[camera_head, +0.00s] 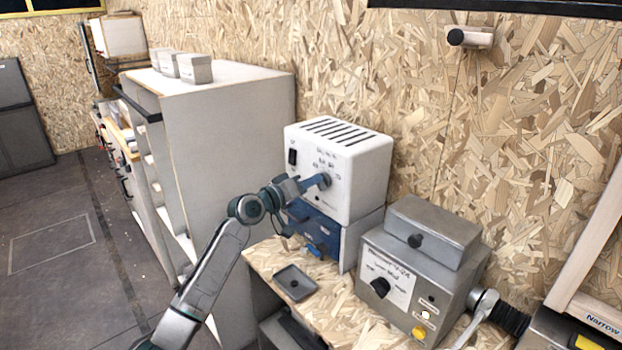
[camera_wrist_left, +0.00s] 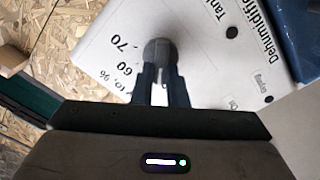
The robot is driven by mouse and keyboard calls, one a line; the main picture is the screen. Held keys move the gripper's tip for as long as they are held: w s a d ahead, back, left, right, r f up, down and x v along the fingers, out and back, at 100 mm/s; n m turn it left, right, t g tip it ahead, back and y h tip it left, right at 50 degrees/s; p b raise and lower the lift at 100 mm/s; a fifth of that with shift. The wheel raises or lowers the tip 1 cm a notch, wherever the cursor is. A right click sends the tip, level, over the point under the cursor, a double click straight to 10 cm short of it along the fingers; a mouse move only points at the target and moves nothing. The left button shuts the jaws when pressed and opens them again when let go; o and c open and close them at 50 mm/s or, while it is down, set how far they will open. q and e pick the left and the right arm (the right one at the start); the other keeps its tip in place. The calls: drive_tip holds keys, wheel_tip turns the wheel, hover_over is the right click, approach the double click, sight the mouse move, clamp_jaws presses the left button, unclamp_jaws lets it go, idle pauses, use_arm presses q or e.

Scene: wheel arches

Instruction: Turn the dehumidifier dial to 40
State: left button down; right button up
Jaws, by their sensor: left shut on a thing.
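The dehumidifier (camera_head: 362,172) is a white box with a slotted top and a black switch, standing on a blue case. Its front panel (camera_wrist_left: 215,72) fills much of the left wrist view, with the printed numbers 60 and 70 readable beside the dial. The grey dial (camera_wrist_left: 157,50) sits between the fingertips of my left gripper (camera_wrist_left: 160,75), which is shut on it. In the head view my left gripper (camera_head: 318,183) reaches the panel from the left and covers most of the dial. I cannot read the dial's setting. My right gripper is not in view.
The blue case (camera_head: 318,232) is under the dehumidifier. A grey machine (camera_head: 413,277) with a black knob stands to the right. A small dark tray (camera_head: 294,283) lies on the wooden bench in front. A tall grey cabinet (camera_head: 228,140) stands close at the left.

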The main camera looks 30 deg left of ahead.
use_arm(q)
drive_tip(key=shift+a+f+n+p, duration=0.1)
drive_tip(key=shift+n+p, duration=0.6)
drive_tip(key=shift+n, duration=1)
drive_tip(key=c, duration=1.4)
unclamp_jaws()
drive_tip(key=shift+c, duration=0.2)
